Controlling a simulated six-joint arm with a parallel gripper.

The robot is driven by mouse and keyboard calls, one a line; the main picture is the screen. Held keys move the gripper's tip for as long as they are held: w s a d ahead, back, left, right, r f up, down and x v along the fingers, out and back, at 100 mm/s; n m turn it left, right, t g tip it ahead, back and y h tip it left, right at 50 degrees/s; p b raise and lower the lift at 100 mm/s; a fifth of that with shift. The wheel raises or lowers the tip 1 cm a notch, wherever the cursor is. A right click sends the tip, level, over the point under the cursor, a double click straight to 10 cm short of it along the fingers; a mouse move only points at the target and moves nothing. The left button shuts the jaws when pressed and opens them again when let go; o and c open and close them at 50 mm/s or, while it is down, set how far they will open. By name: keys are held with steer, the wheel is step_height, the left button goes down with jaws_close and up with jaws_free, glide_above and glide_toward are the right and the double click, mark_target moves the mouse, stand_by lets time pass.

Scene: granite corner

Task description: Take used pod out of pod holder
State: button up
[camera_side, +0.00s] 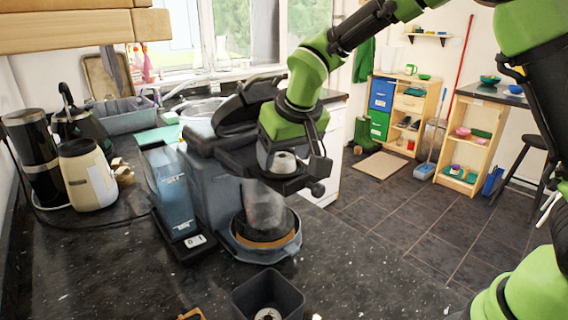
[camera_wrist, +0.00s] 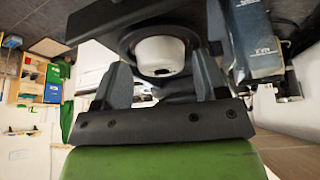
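The coffee machine (camera_side: 215,185) stands on the counter with its lid (camera_side: 245,105) raised. A pale used pod (camera_side: 282,162) with a dark centre sits at the pod holder (camera_side: 255,178) at the front of the machine. In the wrist view the pod (camera_wrist: 160,55) shows as a white cup inside the dark ring of the holder (camera_wrist: 125,42). My gripper (camera_wrist: 163,78) is open, with one finger to each side of the pod in that view and gaps between. In the side view my gripper (camera_side: 300,178) is close around the holder; contact there cannot be told.
A clear glass (camera_side: 265,208) stands on the drip tray (camera_side: 262,252) below the holder. A dark square bin (camera_side: 268,290) with a pale round thing inside is at the front. The blue water tank (camera_side: 172,195) is left of the machine.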

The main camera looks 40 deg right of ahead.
steer(key=shift+s+a+f, duration=0.1)
steer(key=shift+s+f, duration=0.1)
steer(key=shift+f, duration=0.15)
steer(key=c, duration=0.4)
